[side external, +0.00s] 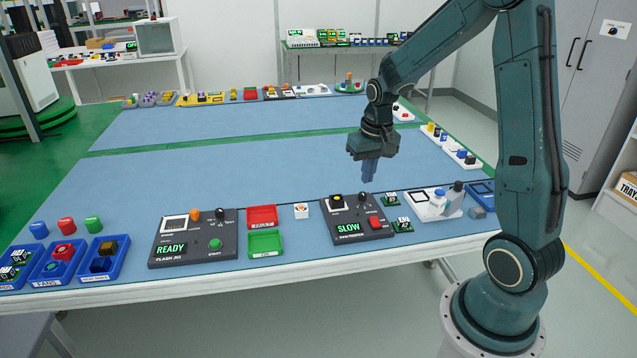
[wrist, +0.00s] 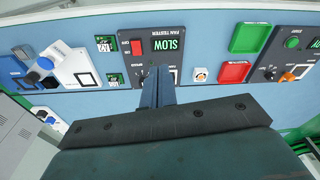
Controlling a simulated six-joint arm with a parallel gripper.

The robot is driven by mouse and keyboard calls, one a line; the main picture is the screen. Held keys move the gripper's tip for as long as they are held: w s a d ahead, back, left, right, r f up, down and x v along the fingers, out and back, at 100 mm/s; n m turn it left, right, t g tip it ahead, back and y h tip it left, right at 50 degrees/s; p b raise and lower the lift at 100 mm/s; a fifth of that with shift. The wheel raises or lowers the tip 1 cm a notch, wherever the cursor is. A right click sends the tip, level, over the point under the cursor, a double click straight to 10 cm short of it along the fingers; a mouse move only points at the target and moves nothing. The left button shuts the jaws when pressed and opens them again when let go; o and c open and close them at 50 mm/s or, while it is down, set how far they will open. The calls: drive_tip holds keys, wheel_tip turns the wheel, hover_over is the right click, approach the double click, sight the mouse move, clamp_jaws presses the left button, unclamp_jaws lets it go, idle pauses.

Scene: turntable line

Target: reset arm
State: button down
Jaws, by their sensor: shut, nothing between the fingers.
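My gripper (side external: 369,172) hangs above the blue table mat, behind the fan tester in the side external view. Its fingers point down and are together, with nothing between them. In the wrist view my gripper (wrist: 158,72) shows as closed fingers covering part of the fan tester. The fan tester (side external: 352,238) is a dark box with a lit SLOW display and a red switch; it also shows in the wrist view (wrist: 137,72). My gripper is apart from everything on the table.
Left of the fan tester lie a red tray (side external: 262,217), a green tray (side external: 265,243) and the flash jig (side external: 193,262) reading READY. Blue bins (side external: 103,270) stand at the front left. A white fixture (side external: 420,211) stands at right. The middle mat (side external: 240,170) is clear.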

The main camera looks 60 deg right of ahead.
drive_tip(key=s+a+r+n+t, duration=0.25)
drive_tip(key=s+a+r, duration=0.35)
drive_tip(key=a+r, duration=0.5)
drive_tip(key=s+a+r+n+t, duration=0.2)
drive_tip(key=s+a+r+n, duration=0.1)
drive_tip(key=s+a, duration=0.4)
drive_tip(key=s+n, duration=0.1)
drive_tip(key=s, duration=0.1)
drive_tip(key=shift+s+a+r+y, duration=0.25)
drive_tip(key=shift+s+r+y, duration=0.05)
drive_tip(key=shift+s, duration=0.1)
